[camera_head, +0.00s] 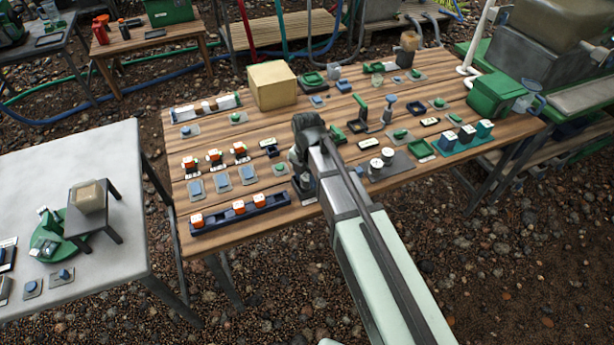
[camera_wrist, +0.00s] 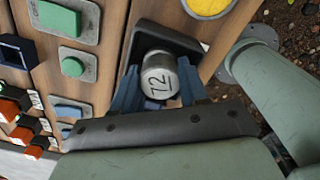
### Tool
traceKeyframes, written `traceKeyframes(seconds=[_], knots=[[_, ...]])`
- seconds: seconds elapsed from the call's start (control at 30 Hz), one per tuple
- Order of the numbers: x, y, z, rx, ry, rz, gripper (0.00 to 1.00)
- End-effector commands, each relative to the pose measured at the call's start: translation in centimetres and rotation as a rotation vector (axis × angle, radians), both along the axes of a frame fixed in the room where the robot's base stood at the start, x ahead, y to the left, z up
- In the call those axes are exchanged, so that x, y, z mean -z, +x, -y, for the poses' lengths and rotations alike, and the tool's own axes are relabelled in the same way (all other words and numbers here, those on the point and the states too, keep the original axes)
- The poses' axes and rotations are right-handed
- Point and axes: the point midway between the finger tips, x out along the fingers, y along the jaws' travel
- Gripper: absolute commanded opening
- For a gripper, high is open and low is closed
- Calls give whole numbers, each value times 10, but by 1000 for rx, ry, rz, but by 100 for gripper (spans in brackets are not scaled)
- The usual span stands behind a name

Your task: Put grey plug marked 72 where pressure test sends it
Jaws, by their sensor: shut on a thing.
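The grey plug marked 72 (camera_wrist: 160,75) is between the blue fingers of my gripper (camera_wrist: 157,88) in the wrist view, its number facing the camera. It is over or in a dark square holder (camera_wrist: 178,38); I cannot tell whether it touches it. In the head view my gripper (camera_head: 304,184) is low over the front middle of the wooden table (camera_head: 285,212), and my arm hides the plug. To its right, a dark plate (camera_head: 402,165) carries two round white-topped pieces (camera_head: 382,157). I cannot tell which fixture is the pressure test.
A dark blue rack (camera_head: 240,212) with orange-and-white blocks lies at the front left. Grey-blue pads (camera_head: 222,179) are behind it. Small green and blue pieces crowd the tabletop.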

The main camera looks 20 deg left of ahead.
Motion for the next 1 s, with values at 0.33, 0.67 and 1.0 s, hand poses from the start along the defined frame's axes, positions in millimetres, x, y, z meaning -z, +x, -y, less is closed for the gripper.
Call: traceKeyframes(seconds=[0.33,0.67,1.0], knots=[[2,0,0,0,0,0,6],[2,0,0,0,0,0,65],[-17,0,0,1,2,3,73]])
